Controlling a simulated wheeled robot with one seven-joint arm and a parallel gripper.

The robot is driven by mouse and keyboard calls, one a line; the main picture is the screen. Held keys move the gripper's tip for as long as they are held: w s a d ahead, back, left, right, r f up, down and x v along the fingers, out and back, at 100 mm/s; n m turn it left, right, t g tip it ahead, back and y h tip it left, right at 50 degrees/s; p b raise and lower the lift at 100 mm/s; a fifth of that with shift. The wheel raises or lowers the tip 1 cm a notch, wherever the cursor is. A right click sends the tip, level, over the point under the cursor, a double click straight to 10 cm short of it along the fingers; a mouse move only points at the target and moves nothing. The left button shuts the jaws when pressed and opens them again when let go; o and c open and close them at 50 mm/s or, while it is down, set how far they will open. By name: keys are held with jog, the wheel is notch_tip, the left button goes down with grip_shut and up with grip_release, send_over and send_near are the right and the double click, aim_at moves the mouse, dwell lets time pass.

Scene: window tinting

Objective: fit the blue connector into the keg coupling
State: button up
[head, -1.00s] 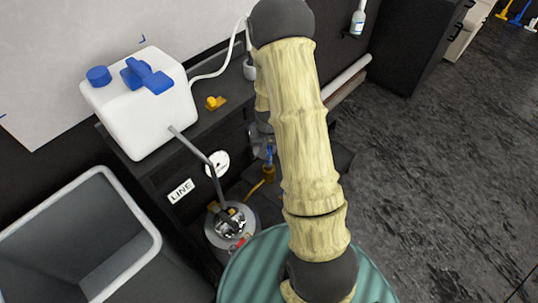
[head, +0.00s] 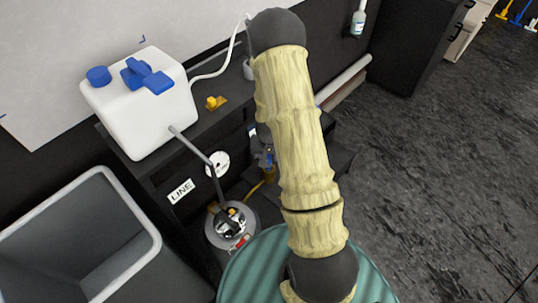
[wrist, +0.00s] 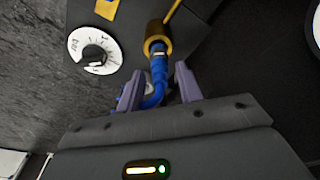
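The blue connector (wrist: 159,66) is in the wrist view, between the two fingers of my gripper (wrist: 160,73), with clear space on either side. Its pale-banded end meets the mouth of the brass keg coupling (wrist: 156,38); how deep it sits I cannot tell. A blue hose curves back from it between the fingers. My gripper looks open around it. In the head view my gripper (head: 261,147) is beside the dark bench, partly behind my arm. The coupling and connector are mostly hidden there.
A round white dial (wrist: 92,49) lies left of the coupling in the wrist view. In the head view a white jug (head: 145,105) stands on the bench, a metal canister (head: 230,225) below, a grey bin (head: 150,240) at left. Open floor (head: 430,170) lies right.

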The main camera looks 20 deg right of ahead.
jog(key=shift+o, duration=0.2)
jog(key=shift+r, duration=0.1)
notch_tip(320, 180, up, 12)
jog(key=s, duration=0.1)
jog(key=shift+s+a, duration=0.3)
jog(key=shift+a, duration=0.05)
dwell(0.3)
dwell(0.3)
jog(key=s+a+r+n+t, duration=0.1)
jog(key=s+a+r+n, duration=0.3)
jog(key=s+a+r, duration=0.5)
jog(key=s+r, duration=0.1)
jog(key=s, duration=0.2)
jog(key=shift+s+r+n+y, duration=0.25)
jog(key=shift+s+n+y, duration=0.05)
jog(key=shift+y, duration=0.1)
jog(key=shift+r, duration=0.1)
